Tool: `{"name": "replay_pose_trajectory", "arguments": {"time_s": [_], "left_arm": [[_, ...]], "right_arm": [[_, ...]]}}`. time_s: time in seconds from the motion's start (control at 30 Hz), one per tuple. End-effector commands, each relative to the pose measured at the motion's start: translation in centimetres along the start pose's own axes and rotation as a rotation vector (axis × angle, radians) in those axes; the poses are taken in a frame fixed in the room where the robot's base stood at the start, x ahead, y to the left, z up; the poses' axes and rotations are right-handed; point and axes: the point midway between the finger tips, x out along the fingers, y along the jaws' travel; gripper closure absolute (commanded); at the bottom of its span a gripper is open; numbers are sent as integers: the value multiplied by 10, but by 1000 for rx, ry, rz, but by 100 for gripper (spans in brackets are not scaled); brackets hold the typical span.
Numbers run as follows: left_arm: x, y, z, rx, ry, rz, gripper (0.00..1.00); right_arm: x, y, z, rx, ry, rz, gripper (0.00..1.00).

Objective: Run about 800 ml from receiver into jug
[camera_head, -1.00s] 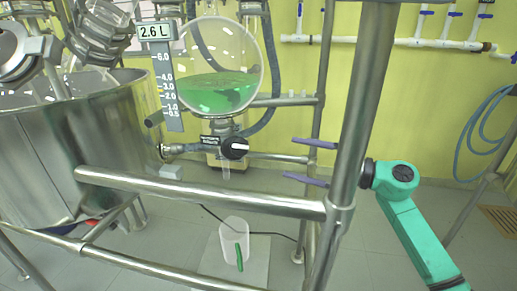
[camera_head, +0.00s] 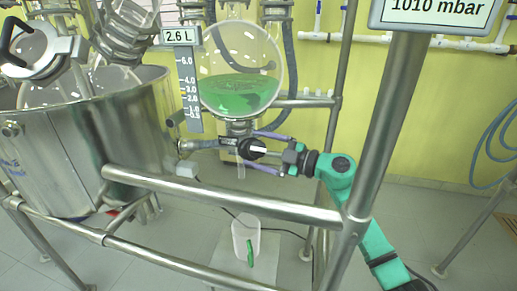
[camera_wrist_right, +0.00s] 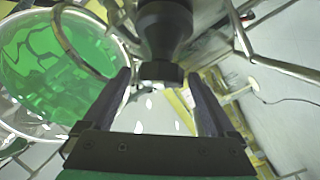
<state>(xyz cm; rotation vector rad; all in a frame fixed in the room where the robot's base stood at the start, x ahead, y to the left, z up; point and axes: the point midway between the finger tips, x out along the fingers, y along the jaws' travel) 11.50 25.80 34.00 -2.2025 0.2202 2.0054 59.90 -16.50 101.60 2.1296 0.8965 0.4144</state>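The receiver (camera_head: 240,62) is a round glass flask with green liquid in its lower part; its display (camera_head: 181,38) reads 2.6 L. It also fills the left of the right wrist view (camera_wrist_right: 60,65). Below it is a drain valve with a black knob (camera_head: 252,148), and an outlet tube (camera_head: 241,172) points down. The jug (camera_head: 245,232), translucent with a green handle, stands upright below the outlet and looks empty. My right gripper (camera_head: 264,152) is open, its purple fingers above and below the knob. In the right wrist view the dark knob (camera_wrist_right: 163,70) lies between the fingertips, apparently untouched. My left gripper is out of view.
A large steel vessel (camera_head: 90,140) fills the left. The jug stands on a pale plate (camera_head: 268,270) on the floor.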

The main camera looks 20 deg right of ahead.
Motion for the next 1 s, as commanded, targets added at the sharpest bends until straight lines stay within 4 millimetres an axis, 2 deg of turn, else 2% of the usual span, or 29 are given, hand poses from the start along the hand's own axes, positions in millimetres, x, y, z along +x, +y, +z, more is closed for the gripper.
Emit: {"name": "replay_pose_trajectory", "arguments": {"time_s": [0.03,0.17,0.2,0.23,0.57,0.77,1.0], "left_arm": [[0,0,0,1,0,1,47],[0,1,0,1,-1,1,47],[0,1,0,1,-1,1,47],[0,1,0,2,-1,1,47],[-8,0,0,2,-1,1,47],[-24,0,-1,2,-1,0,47],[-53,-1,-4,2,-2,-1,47]], "right_arm": [[0,0,0,0,0,0,24],[0,0,0,0,0,0,73],[0,0,0,0,0,0,89],[0,0,0,0,0,0,94],[-1,2,-1,-24,0,-31,94],[-1,4,-2,-90,-2,-111,94],[-1,7,-4,-217,-3,-265,94]]}}
